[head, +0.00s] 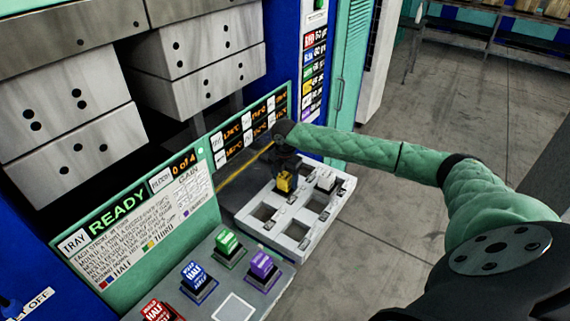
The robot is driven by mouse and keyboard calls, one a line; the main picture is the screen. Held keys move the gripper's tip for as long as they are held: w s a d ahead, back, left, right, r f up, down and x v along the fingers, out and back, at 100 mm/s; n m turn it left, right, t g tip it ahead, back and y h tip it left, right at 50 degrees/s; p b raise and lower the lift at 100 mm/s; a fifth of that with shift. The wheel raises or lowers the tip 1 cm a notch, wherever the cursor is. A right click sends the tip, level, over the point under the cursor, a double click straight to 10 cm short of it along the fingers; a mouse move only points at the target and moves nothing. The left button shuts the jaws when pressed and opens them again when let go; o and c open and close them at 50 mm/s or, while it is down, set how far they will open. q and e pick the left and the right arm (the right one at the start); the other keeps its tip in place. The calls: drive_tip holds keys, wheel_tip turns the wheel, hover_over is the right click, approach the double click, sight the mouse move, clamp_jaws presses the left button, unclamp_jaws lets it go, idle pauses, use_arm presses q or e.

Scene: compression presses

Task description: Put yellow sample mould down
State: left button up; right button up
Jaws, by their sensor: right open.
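The yellow sample mould (285,184) is a small yellow block at the back left part of the white tray (291,247), which has several square openings. My right gripper (287,170) is directly above the mould, pointing down, and its fingers are open around or just over its top. The dark fingers partly hide the mould. I cannot tell whether they touch it, or whether it is fully seated in its opening. My left gripper is not in view.
A green block (228,242), a blue block (197,277), a purple block (262,267) and a red block (157,311) stand on the grey shelf in front. A panel reading READY (118,217) and "0 of 4" stands behind. Heavy grey press blocks (75,125) hang above left. Open floor lies right.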

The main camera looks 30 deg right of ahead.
wheel_tip(320, 180, up, 9)
drive_tip(key=b, duration=0.3)
drive_tip(key=shift+f, duration=0.2)
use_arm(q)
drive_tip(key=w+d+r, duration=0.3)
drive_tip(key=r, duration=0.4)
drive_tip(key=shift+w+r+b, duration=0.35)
use_arm(e)
drive_tip(key=shift+r, duration=1)
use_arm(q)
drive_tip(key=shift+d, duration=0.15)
use_arm(e)
drive_tip(key=shift+s+d+f, duration=0.1)
drive_tip(key=shift+d, duration=0.05)
